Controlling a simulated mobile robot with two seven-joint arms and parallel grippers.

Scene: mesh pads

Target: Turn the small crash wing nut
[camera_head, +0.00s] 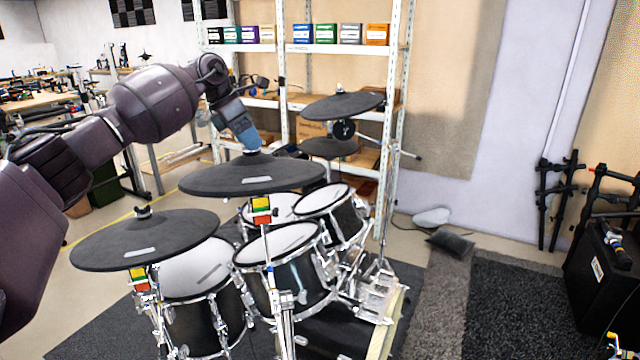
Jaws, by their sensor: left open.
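An electronic drum kit with several black cymbals stands in the middle. The middle cymbal (215,181) is wide, dark and roughly level, on a stand with coloured bands. My left gripper (248,147), with blue fingers, points down at the centre of this cymbal, right at its top fitting. The gripper is open; its fingers largely hide the nut there, and I cannot tell whether they touch it. The front left cymbal (110,246) has a small dark nut (142,212) on top. A back cymbal (325,109) also has a top nut (340,90). My right gripper is not in view.
Drums with pale heads (277,246) sit below the cymbals. A white metal shelf (394,130) with coloured boxes stands behind. A black case (600,275) and dark stands are at the right. Open floor and dark carpet (510,310) lie right of the kit.

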